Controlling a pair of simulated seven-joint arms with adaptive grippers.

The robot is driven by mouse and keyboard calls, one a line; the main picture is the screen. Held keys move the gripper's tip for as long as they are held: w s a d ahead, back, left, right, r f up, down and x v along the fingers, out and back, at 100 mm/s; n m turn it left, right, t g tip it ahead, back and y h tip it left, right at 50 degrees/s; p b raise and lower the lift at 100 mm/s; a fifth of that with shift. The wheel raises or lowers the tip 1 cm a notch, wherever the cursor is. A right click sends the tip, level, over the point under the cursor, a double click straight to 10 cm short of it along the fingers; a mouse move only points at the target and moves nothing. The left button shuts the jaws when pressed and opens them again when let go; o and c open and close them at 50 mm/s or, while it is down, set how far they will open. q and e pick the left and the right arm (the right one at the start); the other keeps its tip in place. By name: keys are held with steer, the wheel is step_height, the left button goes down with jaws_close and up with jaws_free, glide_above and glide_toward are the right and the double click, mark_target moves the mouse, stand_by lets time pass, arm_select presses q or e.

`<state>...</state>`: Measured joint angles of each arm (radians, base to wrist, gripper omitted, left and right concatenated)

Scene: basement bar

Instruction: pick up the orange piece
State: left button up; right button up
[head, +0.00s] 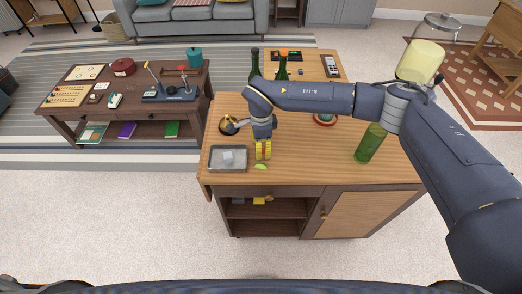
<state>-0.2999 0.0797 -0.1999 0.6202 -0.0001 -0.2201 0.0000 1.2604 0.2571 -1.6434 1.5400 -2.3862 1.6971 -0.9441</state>
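My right arm reaches in from the right across the wooden bar cabinet top (305,165). My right gripper (263,156) points down with yellow fingertips close to the top, just right of the grey tray. The fingers look close together, but I cannot tell whether anything is between them. I cannot make out an orange piece for certain; it may be hidden at the fingers. A green lime wedge (261,167) lies just below the fingertips. My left gripper is not in view.
A grey tray (213,166) holding clear pieces (228,157) stands left of the gripper. Dark bottles (282,72) stand behind. A dark round bowl (226,126) is at the left edge. The front middle is clear.

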steer(key=shift+f, duration=0.4)
jaws_close()
